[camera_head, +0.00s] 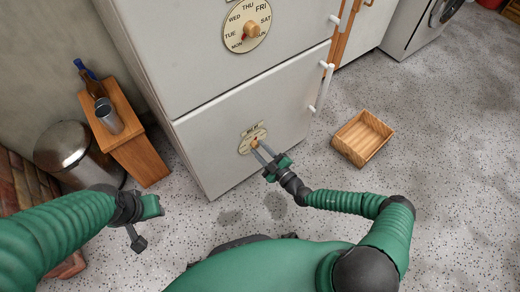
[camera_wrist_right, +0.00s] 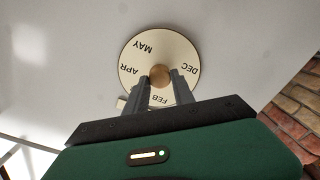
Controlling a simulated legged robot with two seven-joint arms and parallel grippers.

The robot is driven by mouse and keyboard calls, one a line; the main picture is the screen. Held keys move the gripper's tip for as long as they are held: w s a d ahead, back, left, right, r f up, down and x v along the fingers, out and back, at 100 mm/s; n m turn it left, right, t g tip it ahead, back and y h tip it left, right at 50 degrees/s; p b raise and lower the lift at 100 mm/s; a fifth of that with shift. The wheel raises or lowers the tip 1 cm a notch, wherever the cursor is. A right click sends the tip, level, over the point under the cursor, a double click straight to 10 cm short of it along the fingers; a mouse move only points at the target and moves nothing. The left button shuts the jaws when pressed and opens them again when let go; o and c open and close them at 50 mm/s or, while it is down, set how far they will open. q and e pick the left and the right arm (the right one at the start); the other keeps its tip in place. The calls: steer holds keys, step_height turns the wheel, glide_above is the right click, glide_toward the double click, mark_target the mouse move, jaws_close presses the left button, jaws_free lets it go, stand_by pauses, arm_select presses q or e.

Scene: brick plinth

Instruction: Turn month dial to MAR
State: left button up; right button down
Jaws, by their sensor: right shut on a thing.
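The month dial (camera_head: 244,147) is a round cream disc low on the white lower door. Its lettering is too small to read in the head view. In the right wrist view, the dial (camera_wrist_right: 172,45) shows MAY, APR, FEB and DEC; parts of its lower face are hidden by the fingers. A round wooden knob (camera_wrist_right: 159,76) sits at its middle. My right gripper (camera_head: 259,148) is shut on this knob, with one grey finger on each side (camera_wrist_right: 160,83). My left gripper (camera_head: 146,222) hangs apart, far left of the dial; its jaws are unclear.
A weekday dial (camera_head: 237,38) is on the upper door. White handles (camera_head: 322,88) run along the right edge. A wooden stool (camera_head: 135,150) with a bottle and metal cup, and a bin (camera_head: 68,147), stand left. A wooden box (camera_head: 362,137) lies on the floor right.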

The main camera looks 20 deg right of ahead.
steer(key=c, duration=1.2)
jaws_free()
steer(key=shift+d+f, duration=0.2)
steer(key=shift+f, duration=0.1)
steer(key=shift+o, duration=0.7)
steer(key=shift+r, duration=0.15)
steer(key=p+v, duration=0.4)
steer(key=v, duration=1.3)
steer(key=shift+p, duration=0.4)
